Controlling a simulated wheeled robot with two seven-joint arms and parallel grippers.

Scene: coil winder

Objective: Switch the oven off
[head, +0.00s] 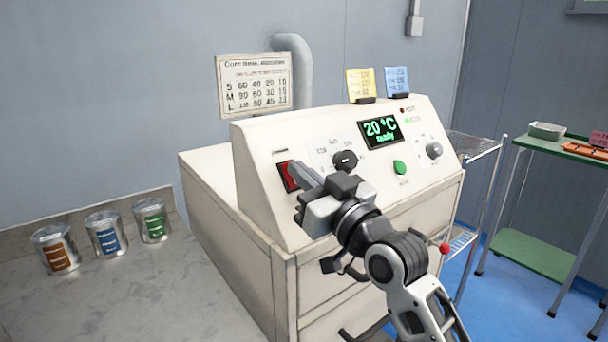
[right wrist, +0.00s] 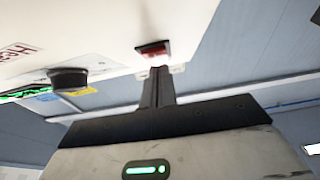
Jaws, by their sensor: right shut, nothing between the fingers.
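The oven (head: 250,215) is a cream cabinet with a sloped control panel. A red rocker switch (head: 287,178) sits at the panel's left end, partly covered by my gripper. My right gripper (head: 303,176) is shut and empty, its fingertips at the switch. In the right wrist view the red switch (right wrist: 153,48) lies just beyond the fingertips (right wrist: 159,74); I cannot tell whether they touch it. My left gripper is not in view.
A black dial (head: 345,160), a green button (head: 400,167) and a grey knob (head: 433,150) are on the same panel. Three labelled tins, including a blue one (head: 107,234), stand on the grey counter at left. A green-topped cart (head: 545,143) stands at right.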

